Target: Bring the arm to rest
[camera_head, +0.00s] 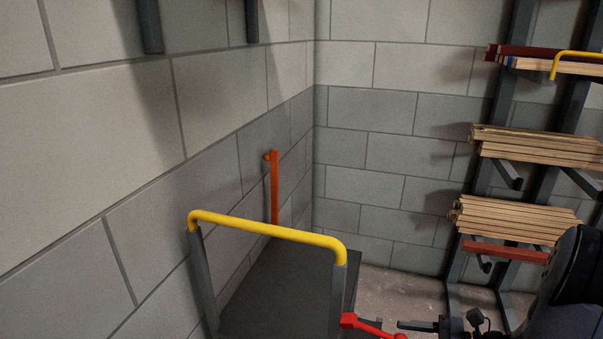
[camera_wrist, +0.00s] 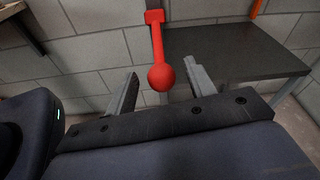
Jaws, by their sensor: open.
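My gripper (camera_head: 403,325) is at the lower right of the head view, beside the dark platform. In the wrist view its two grey fingers (camera_wrist: 160,68) stand wide apart, with nothing clamped between them. A red lever (camera_head: 370,326) with a square block at one end is just left of the fingers in the head view. In the wrist view the lever (camera_wrist: 158,45) ends in a round knob that appears in the gap between the fingers, clear of both. I cannot tell how far beyond the fingertips the knob is.
A dark platform (camera_head: 262,300) with a yellow rail (camera_head: 270,230) stands by the left block wall. An orange-red upright bar (camera_head: 274,195) is at its far end. A rack at right holds wooden battens (camera_head: 540,148) and a red batten (camera_head: 505,252). Some floor (camera_head: 405,290) is bare.

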